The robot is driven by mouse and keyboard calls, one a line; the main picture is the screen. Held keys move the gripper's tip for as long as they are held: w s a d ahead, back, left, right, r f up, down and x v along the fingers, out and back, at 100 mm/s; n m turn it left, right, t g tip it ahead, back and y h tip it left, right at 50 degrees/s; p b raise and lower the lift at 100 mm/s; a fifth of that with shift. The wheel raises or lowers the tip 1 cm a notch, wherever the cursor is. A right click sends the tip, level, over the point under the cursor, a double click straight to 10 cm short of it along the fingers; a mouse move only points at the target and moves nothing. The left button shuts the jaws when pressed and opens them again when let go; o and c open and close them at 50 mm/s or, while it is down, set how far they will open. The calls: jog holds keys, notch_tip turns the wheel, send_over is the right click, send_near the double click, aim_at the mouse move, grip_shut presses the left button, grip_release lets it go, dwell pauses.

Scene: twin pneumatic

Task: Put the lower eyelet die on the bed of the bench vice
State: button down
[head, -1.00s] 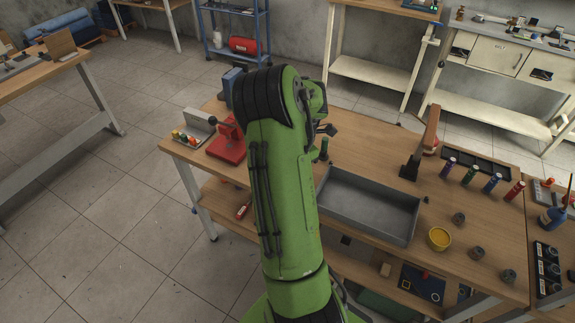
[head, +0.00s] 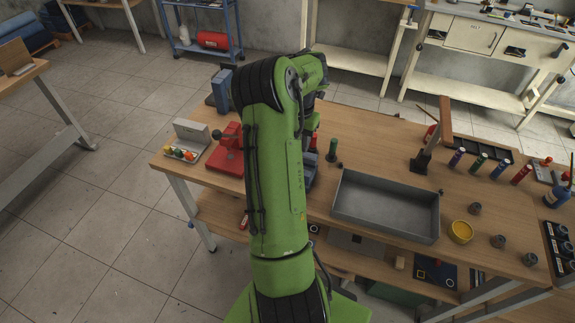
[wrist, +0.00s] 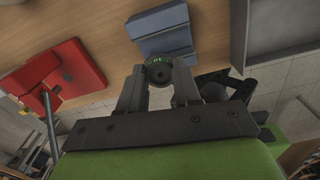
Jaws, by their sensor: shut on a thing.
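The lower eyelet die (wrist: 159,70) appears as a short dark round piece with a green ring and mark on its top. My gripper (wrist: 158,80) is shut on it, one finger on each side, in the wrist view. A blue-grey stepped block, which I take for the bench vice (wrist: 163,36), lies just beyond the die in that view; I cannot tell the height gap. In the head view the vice (head: 311,168) shows partly at the right edge of my green arm. My gripper and the die are hidden behind the arm there.
A red press (head: 229,158) with a lever stands left of the vice, also in the wrist view (wrist: 62,78). A grey tray (head: 385,233) lies to the right.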

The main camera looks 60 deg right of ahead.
jog(key=f, duration=0.9)
jog(key=shift+s+b, duration=0.35)
jog(key=shift+b, duration=0.05)
jog(key=shift+f, duration=0.1)
jog(key=c, duration=1.1)
grip_release()
